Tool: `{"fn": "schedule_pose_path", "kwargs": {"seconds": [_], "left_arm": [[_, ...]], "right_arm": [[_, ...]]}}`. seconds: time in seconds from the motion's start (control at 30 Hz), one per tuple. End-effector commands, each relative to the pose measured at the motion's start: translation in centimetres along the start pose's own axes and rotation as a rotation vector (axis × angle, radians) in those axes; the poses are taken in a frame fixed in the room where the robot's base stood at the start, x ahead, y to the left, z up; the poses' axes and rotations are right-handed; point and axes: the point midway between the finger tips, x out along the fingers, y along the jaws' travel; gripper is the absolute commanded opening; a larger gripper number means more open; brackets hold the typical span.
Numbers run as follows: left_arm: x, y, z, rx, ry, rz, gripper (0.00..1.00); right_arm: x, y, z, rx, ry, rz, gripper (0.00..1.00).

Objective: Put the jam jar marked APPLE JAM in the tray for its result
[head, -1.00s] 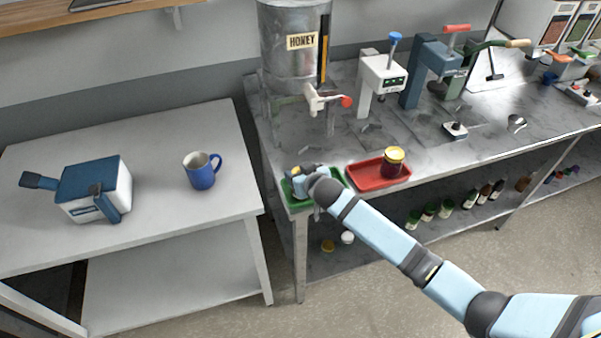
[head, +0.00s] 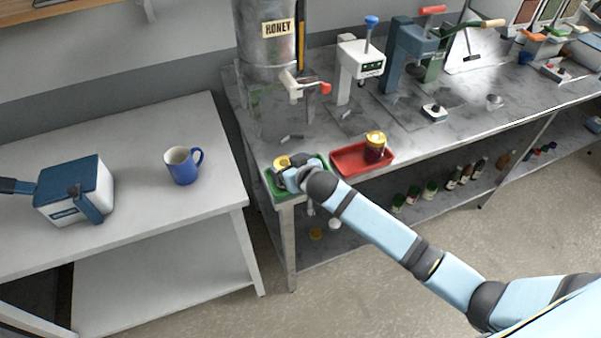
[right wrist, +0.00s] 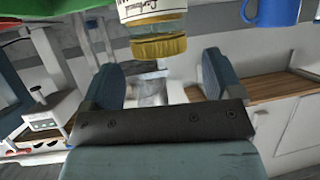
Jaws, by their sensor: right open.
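A jar with a yellow lid (head: 281,161) stands in the green tray (head: 270,190) at the left front corner of the metal bench. It also shows upside down in the right wrist view (right wrist: 158,47), with a pale label too small and cut off to read surely. My right gripper (head: 291,174) is at that tray, close in front of the jar. In the right wrist view its two blue fingers (right wrist: 158,65) are apart, and the jar is just beyond their tips. A dark jar with a yellow lid (head: 375,147) stands in the red tray (head: 347,160). My left gripper is not in view.
The honey tank (head: 266,55) with its tap stands behind the green tray. Lever devices (head: 360,62) stand further right on the bench. A white side table (head: 135,135) on the left bears a blue mug (head: 183,167) and a blue-and-white device (head: 75,190). Bottles stand on the lower shelf.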

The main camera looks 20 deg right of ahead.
Motion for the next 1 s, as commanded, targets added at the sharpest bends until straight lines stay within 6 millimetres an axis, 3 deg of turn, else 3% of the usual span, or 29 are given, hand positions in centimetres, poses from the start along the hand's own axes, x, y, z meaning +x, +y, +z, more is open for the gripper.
{"fn": "schedule_pose_path", "kwargs": {"seconds": [0.2,0.43,0.53,0.67,0.8,1.0], "left_arm": [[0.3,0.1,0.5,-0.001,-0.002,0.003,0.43],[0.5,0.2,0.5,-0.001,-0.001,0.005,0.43],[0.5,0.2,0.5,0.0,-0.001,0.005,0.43],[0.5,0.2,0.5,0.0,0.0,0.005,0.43],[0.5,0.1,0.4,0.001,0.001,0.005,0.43],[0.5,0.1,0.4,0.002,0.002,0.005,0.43]], "right_arm": [[-4.7,0.0,0.2,0.0,0.0,-0.001,0.85],[-7.3,-0.1,0.1,0.0,0.0,-0.002,0.85],[-8.1,-0.5,1.5,0.002,-0.012,-0.012,0.85],[-9.9,-1.9,6.6,0.005,-0.045,-0.051,0.85],[-13.6,-3.6,13.7,0.008,-0.081,-0.089,0.85],[-19.3,-4.9,21.4,0.001,-0.116,-0.091,0.85]]}}
